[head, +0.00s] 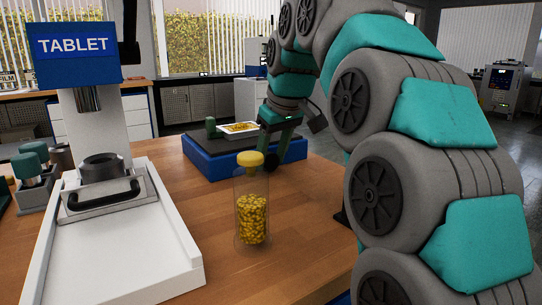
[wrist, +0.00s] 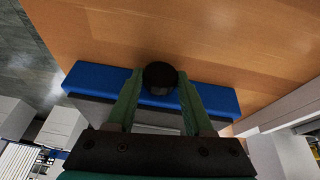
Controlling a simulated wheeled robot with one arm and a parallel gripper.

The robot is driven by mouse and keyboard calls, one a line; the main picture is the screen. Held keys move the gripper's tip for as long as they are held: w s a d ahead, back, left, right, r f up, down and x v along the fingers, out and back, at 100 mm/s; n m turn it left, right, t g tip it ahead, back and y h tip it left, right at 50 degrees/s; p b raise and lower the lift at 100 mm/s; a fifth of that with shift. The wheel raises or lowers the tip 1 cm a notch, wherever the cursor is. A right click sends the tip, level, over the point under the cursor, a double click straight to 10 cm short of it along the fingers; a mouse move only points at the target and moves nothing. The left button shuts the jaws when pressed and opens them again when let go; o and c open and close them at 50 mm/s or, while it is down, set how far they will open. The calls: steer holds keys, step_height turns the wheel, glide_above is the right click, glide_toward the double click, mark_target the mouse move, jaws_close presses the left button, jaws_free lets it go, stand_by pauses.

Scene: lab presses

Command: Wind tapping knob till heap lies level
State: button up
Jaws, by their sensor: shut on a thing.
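The tapping knob (wrist: 160,75) is a dark round knob at the front edge of a blue-based device (wrist: 215,98). In the wrist view it sits between the two green fingers of my gripper (wrist: 160,88), which is shut on it. In the head view my gripper (head: 276,150) reaches down to the near side of the blue base (head: 207,166), and the knob is a dark round shape partly behind the fingers. A tray with a yellow heap (head: 240,127) lies on top of the device. Whether the heap is level is too small to tell.
A clear jar of yellow pellets (head: 252,215) with a yellow top stands on the wooden table (head: 290,250), in front of the device. A white tablet press (head: 100,150) with a black-handled die block stands at left. The table's right front is clear.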

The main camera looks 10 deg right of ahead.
jaws_close()
steer(key=shift+d+r+g+y+p, duration=0.1)
steer(key=shift+g+y+p, duration=0.2)
steer(key=shift+y+p, duration=0.45)
steer(key=shift+d+m+y, duration=0.1)
steer(key=shift+m+y, duration=0.2)
steer(key=shift+y, duration=0.35)
steer(key=o, duration=0.7)
jaws_free()
